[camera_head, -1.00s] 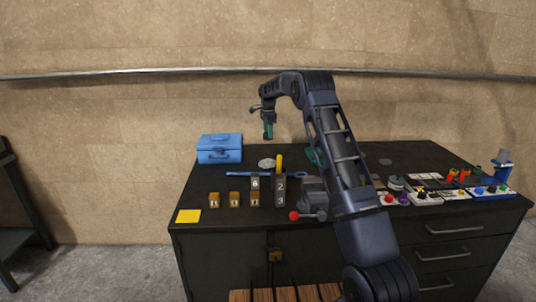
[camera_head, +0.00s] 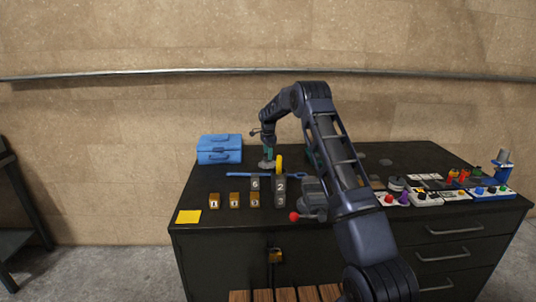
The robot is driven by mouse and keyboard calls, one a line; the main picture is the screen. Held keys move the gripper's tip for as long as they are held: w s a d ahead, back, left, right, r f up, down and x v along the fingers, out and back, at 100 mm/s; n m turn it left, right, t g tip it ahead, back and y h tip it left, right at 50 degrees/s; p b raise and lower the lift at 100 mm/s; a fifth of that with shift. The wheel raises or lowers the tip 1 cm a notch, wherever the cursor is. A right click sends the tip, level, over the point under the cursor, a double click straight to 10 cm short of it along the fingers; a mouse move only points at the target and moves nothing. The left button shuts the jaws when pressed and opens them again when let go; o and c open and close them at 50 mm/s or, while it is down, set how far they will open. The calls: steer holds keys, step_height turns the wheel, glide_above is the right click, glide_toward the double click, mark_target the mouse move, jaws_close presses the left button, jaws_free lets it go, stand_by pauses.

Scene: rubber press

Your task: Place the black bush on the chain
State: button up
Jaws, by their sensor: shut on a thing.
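A pale grey patch that looks like the chain (camera_head: 266,165) lies on the bench directly under the fingertips. The fingertips are at or just above it; I cannot tell whether the bush touches it.
A blue toolbox (camera_head: 219,148) stands left of my gripper. In front are a blue bar (camera_head: 235,175), a yellow upright piece (camera_head: 279,163), numbered blocks (camera_head: 280,190) and a red-knobbed grey vice (camera_head: 312,200). Colourful button boards (camera_head: 425,198) fill the right side.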

steer(key=o, duration=0.9)
steer(key=shift+f, duration=0.1)
steer(key=shift+o, duration=0.2)
step_height(320, 180, up, 12)
steer(key=s+d+r+n+t, duration=0.1)
steer(key=s+d+r+n, duration=0.15)
steer(key=s+r, duration=0.4)
steer(key=s+d+r+n, duration=0.1)
steer(key=s+d+r, duration=0.3)
steer(key=s+r, duration=0.25)
steer(key=s+d+r+n+t, duration=0.1)
steer(key=s+d+r+n, duration=0.2)
steer(key=s, duration=0.6)
steer(key=s+d+r+n, duration=0.1)
steer(key=s+d+r, duration=0.35)
steer(key=s, duration=0.45)
steer(key=s+d+f+n+t, duration=0.1)
steer(key=s+f+n, duration=0.1)
steer(key=s, duration=0.9)
steer(key=s+d+f+n, duration=0.2)
steer(key=s+f, duration=0.1)
steer(key=s, duration=0.8)
steer(key=s+d+f+n+t, duration=0.1)
steer(key=s+d+f+n, duration=0.1)
steer(key=s, duration=0.9)
steer(key=shift+f+n+t, duration=0.3)
steer(key=shift+f+n, duration=0.15)
steer(key=shift+f, duration=0.2)
